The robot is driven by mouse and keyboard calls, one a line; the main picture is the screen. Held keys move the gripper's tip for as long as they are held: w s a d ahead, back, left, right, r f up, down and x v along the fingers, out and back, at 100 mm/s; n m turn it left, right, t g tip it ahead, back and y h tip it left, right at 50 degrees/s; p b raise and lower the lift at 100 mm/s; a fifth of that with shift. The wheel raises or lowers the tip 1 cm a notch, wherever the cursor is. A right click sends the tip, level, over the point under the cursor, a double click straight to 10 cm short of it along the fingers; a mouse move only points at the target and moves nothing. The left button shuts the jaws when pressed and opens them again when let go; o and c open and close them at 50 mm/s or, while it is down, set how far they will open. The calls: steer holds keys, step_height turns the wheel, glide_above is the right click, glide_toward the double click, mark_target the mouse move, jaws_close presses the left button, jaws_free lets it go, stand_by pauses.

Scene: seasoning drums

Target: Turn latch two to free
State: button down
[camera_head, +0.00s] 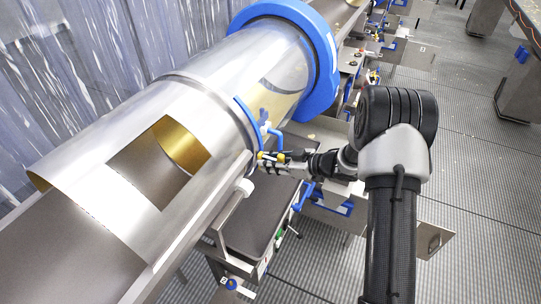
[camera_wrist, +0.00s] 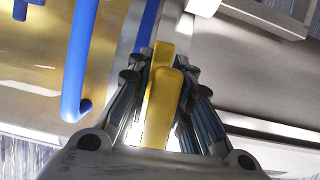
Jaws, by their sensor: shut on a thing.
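A seasoning drum (camera_head: 205,85) lies across the left and middle of the head view, with a blue band and a clear section behind it. My gripper (camera_head: 270,160) reaches in from the right to the drum's side at this band. In the wrist view my gripper (camera_wrist: 163,75) is shut on a yellow latch handle (camera_wrist: 158,110), which stands lengthwise between the fingers. Small yellow parts also show at the fingertips in the head view. Which latch number this is cannot be read. The latch's base is partly hidden by the fingers.
A curved blue handle (camera_wrist: 76,95) stands close left of the fingers in the wrist view. A large blue ring (camera_head: 325,65) circles the drum's far end. A dark tray-like surface (camera_head: 255,215) lies below. Grated floor (camera_head: 480,200) is open at the right.

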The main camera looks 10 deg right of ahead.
steer(key=shift+m, duration=0.3)
stand_by(0.4)
steer(key=c, duration=1.5)
jaws_free()
steer(key=v, duration=1.2)
steer(key=shift+d+r, duration=0.1)
steer(key=shift+w, duration=0.1)
